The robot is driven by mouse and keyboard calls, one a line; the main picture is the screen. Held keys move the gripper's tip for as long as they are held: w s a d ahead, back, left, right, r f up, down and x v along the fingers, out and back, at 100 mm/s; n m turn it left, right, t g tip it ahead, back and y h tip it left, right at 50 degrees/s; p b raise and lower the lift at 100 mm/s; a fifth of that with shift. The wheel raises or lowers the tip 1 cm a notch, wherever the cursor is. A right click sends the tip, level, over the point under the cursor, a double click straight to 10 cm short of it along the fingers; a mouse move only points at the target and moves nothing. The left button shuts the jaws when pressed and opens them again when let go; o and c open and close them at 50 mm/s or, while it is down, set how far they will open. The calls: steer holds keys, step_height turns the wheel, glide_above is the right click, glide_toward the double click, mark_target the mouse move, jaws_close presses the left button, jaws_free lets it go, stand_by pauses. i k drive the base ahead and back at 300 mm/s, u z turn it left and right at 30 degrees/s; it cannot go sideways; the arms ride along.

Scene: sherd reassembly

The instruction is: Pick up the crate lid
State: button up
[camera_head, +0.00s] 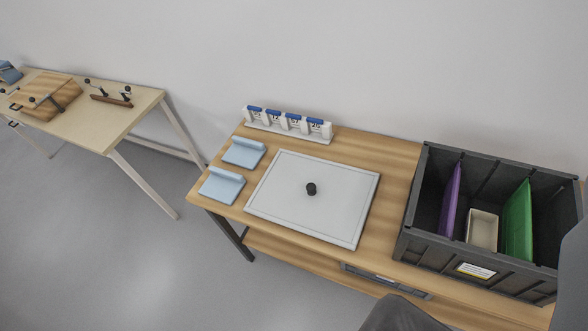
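A flat, pale grey rectangular panel with a black knob at its middle lies on the wooden table; it looks like the crate lid (285,213). Its whole top face shows and nothing covers it. To its right stands a dark grey crate (430,247), open at the top. Inside the crate are an upright purple panel (451,200), a small cream box (482,230) and an upright green panel (518,222). The fingers of my gripper do not show. Nothing is seen touching the lid or its knob.
Two light blue pads (243,152) lie left of the lid. A white rack with blue-topped parts (288,124) stands behind it by the wall. Another table (110,120) with a wooden board and clamps is at the far left. Dark shapes cover the bottom and right edges.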

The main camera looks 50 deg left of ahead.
mark_target(330, 201)
steer(key=u, duration=0.25)
steer(key=i, duration=0.15)
steer(key=u, duration=0.75)
